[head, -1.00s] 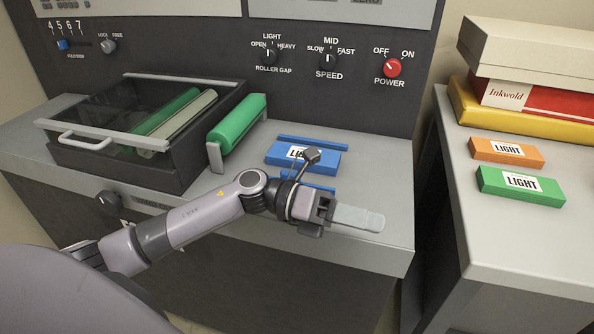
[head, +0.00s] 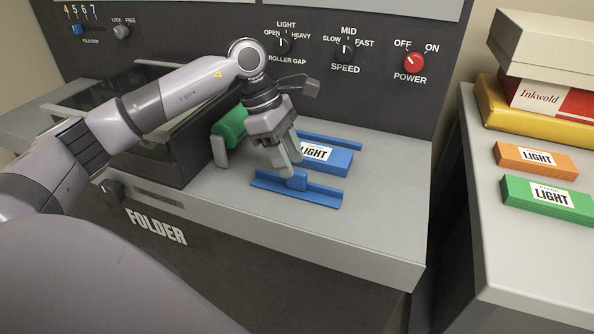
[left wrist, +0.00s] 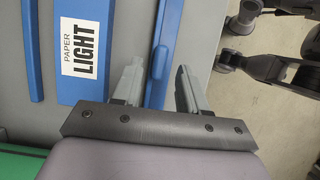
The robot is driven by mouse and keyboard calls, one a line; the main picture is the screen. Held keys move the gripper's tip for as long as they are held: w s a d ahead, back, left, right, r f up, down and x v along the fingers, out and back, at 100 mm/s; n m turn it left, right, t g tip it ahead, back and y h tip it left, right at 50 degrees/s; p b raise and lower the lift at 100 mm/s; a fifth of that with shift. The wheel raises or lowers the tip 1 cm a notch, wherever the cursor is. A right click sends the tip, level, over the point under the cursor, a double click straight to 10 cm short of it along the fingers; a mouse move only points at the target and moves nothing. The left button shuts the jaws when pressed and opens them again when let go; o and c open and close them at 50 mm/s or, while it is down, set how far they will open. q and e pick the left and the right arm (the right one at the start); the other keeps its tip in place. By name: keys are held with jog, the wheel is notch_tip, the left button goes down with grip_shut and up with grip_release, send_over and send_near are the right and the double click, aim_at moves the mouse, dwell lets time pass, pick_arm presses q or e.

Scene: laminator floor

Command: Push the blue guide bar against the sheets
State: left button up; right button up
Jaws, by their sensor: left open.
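The blue guide bar (head: 268,183) lies on the grey feed table in front of the blue stack of sheets (head: 340,160) labelled LIGHT. In the left wrist view the guide bar (left wrist: 167,40) and the sheets (left wrist: 82,65) are apart, with a grey strip between them. My left gripper (head: 287,166) points down at the bar's raised middle block. In the left wrist view its open fingers (left wrist: 156,88) stand on either side of the bar's line. I cannot tell whether they touch it. My right gripper is not in view.
A fixed-looking blue rail (head: 335,142) runs behind the sheets. The grey table (head: 370,215) is clear to the right. Orange (head: 535,158) and green (head: 548,198) LIGHT packs lie on a side table.

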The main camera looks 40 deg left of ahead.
aim_at(296, 170)
pick_arm(q)
jog(key=shift+x, duration=1.95)
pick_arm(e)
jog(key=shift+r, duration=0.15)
pick_arm(q)
grip_shut()
jog(key=shift+w, duration=0.1)
